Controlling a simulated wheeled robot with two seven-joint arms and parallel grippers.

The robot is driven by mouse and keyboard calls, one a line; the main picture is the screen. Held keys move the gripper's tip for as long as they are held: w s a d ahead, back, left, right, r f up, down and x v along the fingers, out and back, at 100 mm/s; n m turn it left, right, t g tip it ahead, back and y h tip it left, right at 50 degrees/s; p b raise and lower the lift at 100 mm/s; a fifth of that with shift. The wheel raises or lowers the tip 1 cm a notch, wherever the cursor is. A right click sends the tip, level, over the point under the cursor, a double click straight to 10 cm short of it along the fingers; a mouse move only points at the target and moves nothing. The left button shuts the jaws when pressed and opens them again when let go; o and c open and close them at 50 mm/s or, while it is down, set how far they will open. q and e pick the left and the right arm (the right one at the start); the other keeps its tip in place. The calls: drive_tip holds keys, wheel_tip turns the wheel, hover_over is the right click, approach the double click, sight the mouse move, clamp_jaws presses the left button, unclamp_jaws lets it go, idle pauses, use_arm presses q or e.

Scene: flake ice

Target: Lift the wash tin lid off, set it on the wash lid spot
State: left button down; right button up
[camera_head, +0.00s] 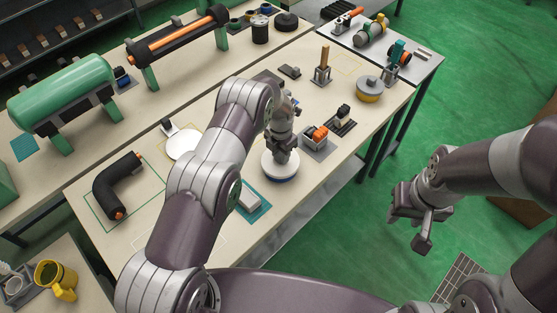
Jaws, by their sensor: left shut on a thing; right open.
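A round tin with a white lid (272,163) and a dark blue lower rim stands near the front of the long table; I take it for the wash tin. My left gripper (284,155) points down at the lid's middle and is shut on its top, where the fingers hide the grip. I see no clear gap between lid and tin. A flat white round patch (183,146) lies further left, partly behind my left arm; it may be the wash lid spot. My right gripper (421,222) is open and empty over the green floor, right of the table.
An orange-topped grey holder (315,137) stands close right of the tin. A white block on a teal mat (256,212) lies in front. A yellow tin with a grey lid (368,90) stands at the right end. A black bent pipe (110,187) lies left.

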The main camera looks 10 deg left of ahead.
use_arm(q)
drive_tip(key=shift+r, duration=0.25)
drive_tip(key=shift+r+p, duration=1.1)
drive_tip(key=shift+r, duration=0.85)
